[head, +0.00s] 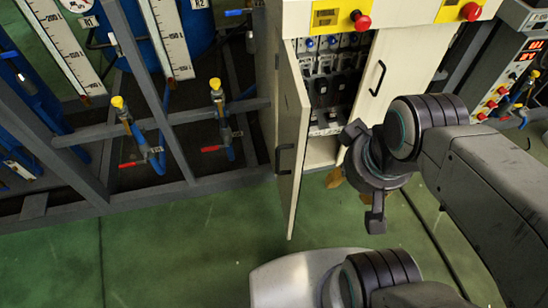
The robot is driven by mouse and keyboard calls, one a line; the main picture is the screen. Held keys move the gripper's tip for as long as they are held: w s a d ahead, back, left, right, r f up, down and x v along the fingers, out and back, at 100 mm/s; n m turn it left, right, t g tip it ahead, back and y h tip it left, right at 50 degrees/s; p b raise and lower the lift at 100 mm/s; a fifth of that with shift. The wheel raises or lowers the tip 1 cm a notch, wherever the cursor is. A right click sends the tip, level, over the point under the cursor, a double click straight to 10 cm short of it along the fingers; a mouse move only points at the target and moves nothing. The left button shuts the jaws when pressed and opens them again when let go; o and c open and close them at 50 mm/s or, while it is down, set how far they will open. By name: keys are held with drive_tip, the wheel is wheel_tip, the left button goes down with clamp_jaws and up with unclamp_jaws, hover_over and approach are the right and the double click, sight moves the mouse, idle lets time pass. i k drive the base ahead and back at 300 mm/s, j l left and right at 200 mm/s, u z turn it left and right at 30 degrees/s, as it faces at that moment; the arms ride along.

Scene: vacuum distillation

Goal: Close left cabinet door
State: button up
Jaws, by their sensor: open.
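The left cabinet door (291,139) is cream, with a black handle (284,158). It stands swung open toward me, seen nearly edge-on, on the left side of the cream cabinet (409,44). Switches and breakers (333,70) show inside the cabinet. My gripper (366,178) is open and empty, to the right of the door and in front of the cabinet opening. A gap shows between the gripper and the door. Part of the lower cabinet front is hidden behind my gripper and arm.
The right cabinet door with its black handle (377,78) looks shut. A grey frame (195,122) with valves and red levers stands at the left. A panel with red displays (527,57) stands at the far right. Green floor (165,255) is clear in front of the frame.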

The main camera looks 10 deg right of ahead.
sight(295, 107)
drive_tip(key=k+j+z, duration=0.1)
drive_tip(key=j+z, duration=0.15)
drive_tip(key=j, duration=0.5)
drive_tip(key=i+j, duration=0.15)
drive_tip(key=j, duration=0.2)
drive_tip(key=i+j, duration=0.35)
drive_tip(key=j, duration=0.3)
drive_tip(key=i+j, duration=0.1)
drive_tip(key=j, duration=0.35)
drive_tip(key=i+j, duration=0.15)
drive_tip(key=j, duration=0.25)
drive_tip(key=i+j+z, duration=0.1)
drive_tip(key=j, duration=0.3)
drive_tip(key=i+j, duration=0.1)
drive_tip(key=j, duration=0.85)
